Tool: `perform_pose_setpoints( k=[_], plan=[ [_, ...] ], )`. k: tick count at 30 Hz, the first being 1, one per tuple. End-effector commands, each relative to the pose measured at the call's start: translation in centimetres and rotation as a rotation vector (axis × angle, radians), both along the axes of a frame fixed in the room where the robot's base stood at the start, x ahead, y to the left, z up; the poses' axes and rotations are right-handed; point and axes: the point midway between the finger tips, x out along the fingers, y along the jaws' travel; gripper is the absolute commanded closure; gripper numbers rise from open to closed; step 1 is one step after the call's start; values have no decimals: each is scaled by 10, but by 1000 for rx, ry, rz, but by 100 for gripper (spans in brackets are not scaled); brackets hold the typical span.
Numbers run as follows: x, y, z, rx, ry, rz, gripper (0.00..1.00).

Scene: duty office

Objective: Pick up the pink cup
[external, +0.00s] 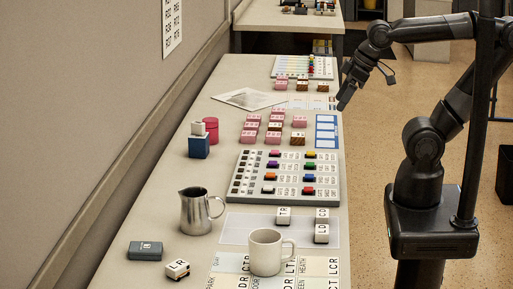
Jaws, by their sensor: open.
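A small pink-red round cup (212,128) stands upright at the left part of the table, behind a dark blue block (199,147). A white block (198,129) sits on the blue block, and the two hide part of the cup's left side. My gripper (360,90) is open and empty at the table's right edge, right of and farther back than the cup, well apart from it. Its fingertips point down and left.
Several pink and brown blocks (276,123) stand between my gripper and the cup. A grey button panel (285,177), metal pitcher (196,212) and white mug (265,253) are nearer. A wall (120,110) borders the table's left side.

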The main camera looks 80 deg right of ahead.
Motion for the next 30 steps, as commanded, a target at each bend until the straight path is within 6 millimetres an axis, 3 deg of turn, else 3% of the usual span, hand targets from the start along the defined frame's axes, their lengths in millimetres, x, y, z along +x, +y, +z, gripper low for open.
perform_pose_setpoints(
  k=[8, 13, 22, 30],
  plan=[
    [1, 0, 0, 0, 0, 0, 23],
    [21, -6, 8, -11, 5, -9, 23],
    [115, -40, 29, -50, 18, -34, 23],
    [206, -93, 23, -66, 27, -50, 23]
  ],
)
